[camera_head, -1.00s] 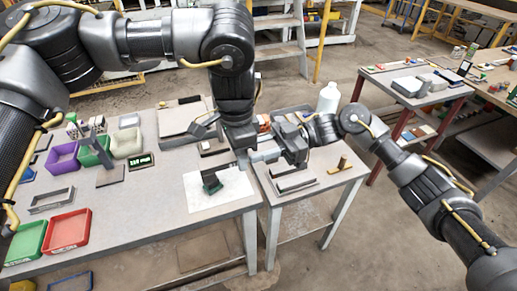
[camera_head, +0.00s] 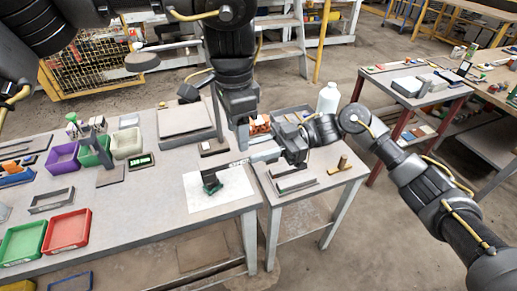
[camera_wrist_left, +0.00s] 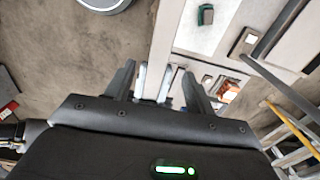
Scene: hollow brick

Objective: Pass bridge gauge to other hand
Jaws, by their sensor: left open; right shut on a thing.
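My right gripper (camera_head: 275,153) reaches in from the right and is shut on a pale grey bar-like piece, which I take for the bridge gauge (camera_head: 240,162). The piece points left over the edge of the white sheet, and part of it is hidden in the jaws. My left gripper (camera_head: 242,138) points down just above and behind it, open. In the left wrist view the dark left fingers (camera_wrist_left: 160,90) are spread, with two pale bars between them; I cannot tell what these bars are.
A dark green block (camera_head: 211,184) stands on the white sheet (camera_head: 228,193). A grey plate (camera_head: 185,120) lies behind. Purple (camera_head: 63,158), green (camera_head: 22,243) and red (camera_head: 67,231) bins stand left.

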